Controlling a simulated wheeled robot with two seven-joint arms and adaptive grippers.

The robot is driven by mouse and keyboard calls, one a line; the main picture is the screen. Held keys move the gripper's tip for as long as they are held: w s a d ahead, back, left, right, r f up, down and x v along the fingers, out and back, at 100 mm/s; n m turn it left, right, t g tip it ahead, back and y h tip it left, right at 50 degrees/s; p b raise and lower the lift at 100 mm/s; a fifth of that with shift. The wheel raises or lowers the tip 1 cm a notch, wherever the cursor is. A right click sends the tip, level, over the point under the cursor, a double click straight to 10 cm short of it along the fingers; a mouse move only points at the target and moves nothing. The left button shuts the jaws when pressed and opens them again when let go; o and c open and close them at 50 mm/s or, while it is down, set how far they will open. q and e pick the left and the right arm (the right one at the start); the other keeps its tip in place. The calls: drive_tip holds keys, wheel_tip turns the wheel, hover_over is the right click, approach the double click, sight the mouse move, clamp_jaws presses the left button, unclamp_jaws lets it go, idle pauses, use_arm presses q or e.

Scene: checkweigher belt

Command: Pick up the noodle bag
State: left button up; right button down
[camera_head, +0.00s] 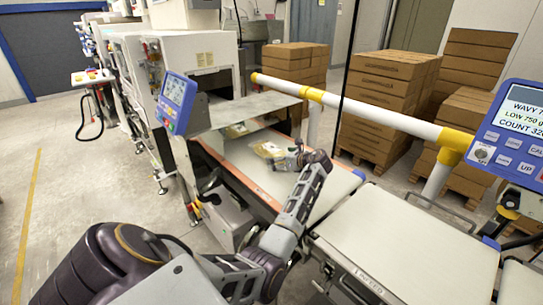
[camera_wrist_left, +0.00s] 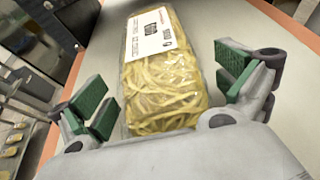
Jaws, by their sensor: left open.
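The noodle bag (camera_head: 268,149) is a clear bag of yellow noodles with a white printed label, lying on the belt (camera_head: 240,158) in the head view. In the left wrist view the bag (camera_wrist_left: 165,92) lies lengthwise, its near end between the green-padded fingers. My left gripper (camera_head: 292,158) is at the bag's near right side in the head view. The gripper (camera_wrist_left: 162,82) is open in the wrist view, with a visible gap between the bag and the right finger. The left finger is close to the bag; contact cannot be told. My right gripper is not in view.
Another bag (camera_head: 236,130) lies farther back on the belt. A white and yellow rail (camera_head: 360,108) runs along the right side. A blue display (camera_head: 177,103) stands at the left, and a weighing platform (camera_head: 410,245) at the near right. Stacked cartons (camera_head: 390,95) stand behind.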

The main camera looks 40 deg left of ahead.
use_arm(q)
drive_tip(key=shift+a+f, duration=0.15)
drive_tip(key=shift+a, duration=0.2)
drive_tip(key=c, duration=1.4)
